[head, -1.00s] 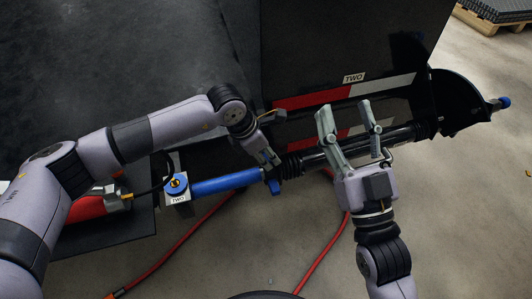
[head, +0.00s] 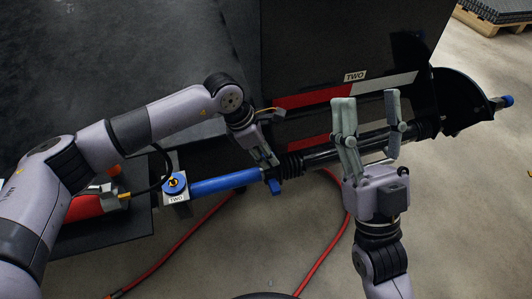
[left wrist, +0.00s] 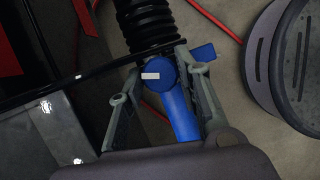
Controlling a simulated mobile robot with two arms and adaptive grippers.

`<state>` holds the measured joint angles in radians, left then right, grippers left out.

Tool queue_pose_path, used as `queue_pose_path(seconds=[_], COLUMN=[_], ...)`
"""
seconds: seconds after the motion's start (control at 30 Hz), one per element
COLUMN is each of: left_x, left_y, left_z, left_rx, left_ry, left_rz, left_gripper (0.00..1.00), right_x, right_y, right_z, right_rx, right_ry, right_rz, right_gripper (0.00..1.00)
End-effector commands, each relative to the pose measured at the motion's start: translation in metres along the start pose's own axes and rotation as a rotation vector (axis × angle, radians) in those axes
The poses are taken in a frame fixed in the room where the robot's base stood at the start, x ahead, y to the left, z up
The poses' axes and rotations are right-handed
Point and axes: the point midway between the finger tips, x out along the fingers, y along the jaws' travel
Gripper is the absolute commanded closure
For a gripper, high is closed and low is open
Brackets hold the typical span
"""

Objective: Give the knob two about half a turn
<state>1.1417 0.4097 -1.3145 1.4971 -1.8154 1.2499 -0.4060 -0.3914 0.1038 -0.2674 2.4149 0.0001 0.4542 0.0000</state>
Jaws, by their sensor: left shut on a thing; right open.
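Knob two (head: 174,184) is a round blue knob with a yellow mark at its centre. It sits on a pale plate labelled TWO, at the left end of a blue tube (head: 225,182). No gripper touches it. My left gripper (head: 268,160) is shut on the blue fitting at the tube's right end. In the left wrist view its fingers flank this blue fitting (left wrist: 158,75), which has a white mark on its round face. A short blue lever (head: 275,187) sticks out there. My right gripper (head: 368,105) is open and empty, in front of the black pole.
Black bellows (head: 290,167) and a black pole run right from the blue fitting. A black panel (head: 350,40) with a red-and-white stripe stands behind, with another TWO label (head: 354,76). Red hoses (head: 318,262) lie on the floor. A pallet (head: 492,22) is far right.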

Motion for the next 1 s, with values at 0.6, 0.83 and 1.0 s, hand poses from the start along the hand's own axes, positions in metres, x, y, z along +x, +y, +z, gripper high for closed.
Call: queue_pose_path(seconds=[0.6,0.83,1.0], left_x=[0.0,-0.003,-0.024], left_y=[0.0,0.0,0.001], left_z=[0.0,0.0,0.0], left_rx=[-0.002,-0.002,-0.001], left_ry=[0.0,-0.001,-0.002], left_rz=[0.001,0.002,0.004], left_gripper=[0.49,0.49,0.49], right_x=[0.0,0.0,0.0], right_y=[0.0,0.0,0.0], right_z=[0.0,0.001,0.001], right_rx=[0.0,0.0,0.0], right_ry=[-0.003,-0.005,-0.005], right_rz=[0.0,0.001,0.001], right_gripper=[0.49,0.49,0.49])
